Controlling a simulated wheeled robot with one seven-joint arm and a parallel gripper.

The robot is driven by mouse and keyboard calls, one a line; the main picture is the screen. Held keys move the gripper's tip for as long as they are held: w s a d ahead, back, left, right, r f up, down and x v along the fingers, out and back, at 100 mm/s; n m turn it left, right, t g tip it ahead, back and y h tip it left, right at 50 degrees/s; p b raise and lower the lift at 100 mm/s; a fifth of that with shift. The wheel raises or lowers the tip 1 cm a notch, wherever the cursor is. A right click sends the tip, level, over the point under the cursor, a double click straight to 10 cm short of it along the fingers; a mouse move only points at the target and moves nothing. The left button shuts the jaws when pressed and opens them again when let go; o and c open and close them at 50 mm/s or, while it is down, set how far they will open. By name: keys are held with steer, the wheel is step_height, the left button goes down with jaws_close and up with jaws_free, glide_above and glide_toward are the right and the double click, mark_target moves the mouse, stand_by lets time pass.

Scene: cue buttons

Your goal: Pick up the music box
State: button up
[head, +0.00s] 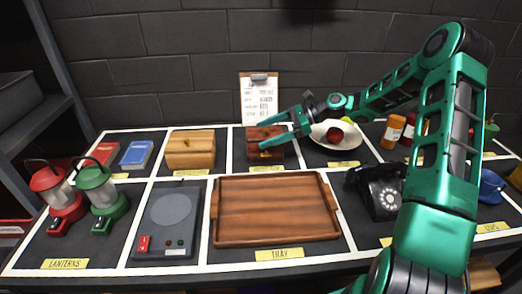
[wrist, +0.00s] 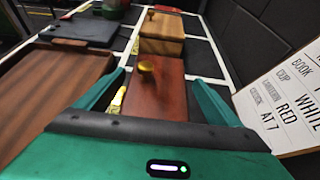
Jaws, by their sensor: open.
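Two small wooden boxes stand side by side at the back of the table. The dark reddish-brown box (head: 256,153) has a yellow knob, and it also shows in the wrist view (wrist: 155,97). The lighter tan box (head: 190,152) is to its left and shows beyond it in the wrist view (wrist: 161,28). I cannot read which label says music box. My gripper (head: 264,133) is open at the dark box. In the wrist view its fingers (wrist: 157,80) lie on either side of the dark box, with gaps; no grip shows.
A wooden tray (head: 275,209) lies in front of the boxes. A white bowl with fruit (head: 335,134) is close on the right. A clipboard (head: 259,98) stands behind. A black telephone (head: 382,191) is under my arm; lanterns (head: 97,192) stand left.

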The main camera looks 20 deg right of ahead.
steer(key=shift+w+a+f, duration=0.1)
steer(key=shift+a+f, duration=0.15)
steer(key=shift+a, duration=0.15)
steer(key=shift+r, duration=0.1)
steer(key=c, duration=2.2)
